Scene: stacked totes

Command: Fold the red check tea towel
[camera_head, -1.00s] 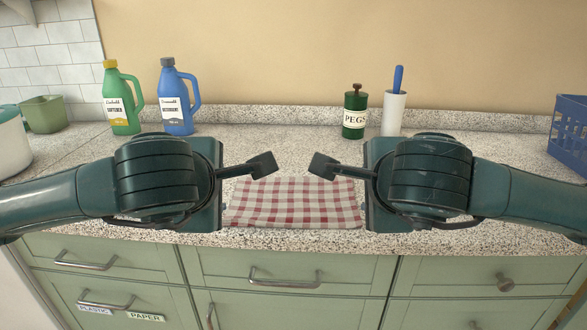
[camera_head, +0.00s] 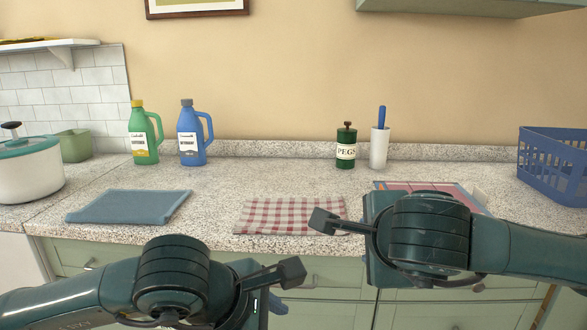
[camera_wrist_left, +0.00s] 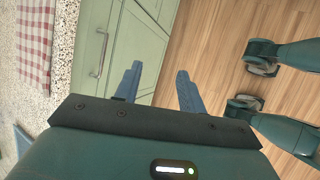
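The red check tea towel (camera_head: 285,216) lies flat as a wide rectangle on the speckled counter, near its front edge. It also shows at the upper left in the left wrist view (camera_wrist_left: 36,45). My left gripper (camera_head: 275,308) is low, in front of the drawers and below the counter edge, apart from the towel. The left wrist view shows its two blue fingers (camera_wrist_left: 157,85) spread with nothing between them. My right gripper (camera_head: 382,240) is at the towel's right side; its wrist overlaps the right end in view. Its fingers are hidden behind the wrist.
A blue-grey cloth (camera_head: 130,206) lies left of the towel. A pink and blue flat item (camera_head: 400,186) is partly behind my right arm. Bottles (camera_head: 192,135), a pegs jar (camera_head: 346,150) and a white holder (camera_head: 379,148) stand at the back; a blue basket (camera_head: 552,160) is right.

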